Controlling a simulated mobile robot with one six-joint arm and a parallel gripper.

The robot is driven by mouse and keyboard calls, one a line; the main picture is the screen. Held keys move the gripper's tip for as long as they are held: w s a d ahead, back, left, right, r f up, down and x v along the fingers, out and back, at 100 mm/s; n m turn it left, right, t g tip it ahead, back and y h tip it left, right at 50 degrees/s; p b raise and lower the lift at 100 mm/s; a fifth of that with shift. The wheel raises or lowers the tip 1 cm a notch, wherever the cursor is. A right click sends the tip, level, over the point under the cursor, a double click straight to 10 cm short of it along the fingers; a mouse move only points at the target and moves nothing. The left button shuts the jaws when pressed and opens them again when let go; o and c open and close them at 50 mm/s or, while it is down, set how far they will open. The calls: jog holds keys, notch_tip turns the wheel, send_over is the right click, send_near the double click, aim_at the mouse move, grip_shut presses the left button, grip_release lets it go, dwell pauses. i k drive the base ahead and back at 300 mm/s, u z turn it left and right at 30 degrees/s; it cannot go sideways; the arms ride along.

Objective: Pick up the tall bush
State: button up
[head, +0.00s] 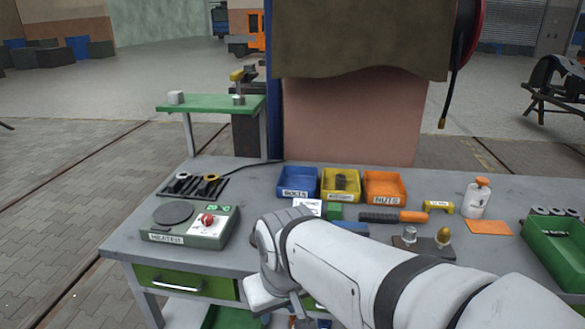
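I cannot tell for sure which part is the tall bush. A silver cylindrical part (409,235) and a brass, egg-topped part (443,238) stand upright on a dark block on the workbench. Short grey cylinders sit on the raised green shelf (200,104), one at its left (176,97) and one at its right (238,99). Dark round parts (341,182) lie in the yellow bin. My white arm crosses the front of the bench, and my gripper (267,294) is at its end by the front edge. Its fingers are not clearly seen, and I see nothing held.
A pillar stands behind. Some bench is clear behind the heater.

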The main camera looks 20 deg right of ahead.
aim_at(341, 185)
jog(key=z, duration=0.45)
jog(key=i, duration=0.75)
jog(key=z, duration=0.6)
jog(key=k, duration=0.9)
jog(key=z, duration=0.15)
jog(key=i, duration=0.9)
jog(key=u, duration=0.05)
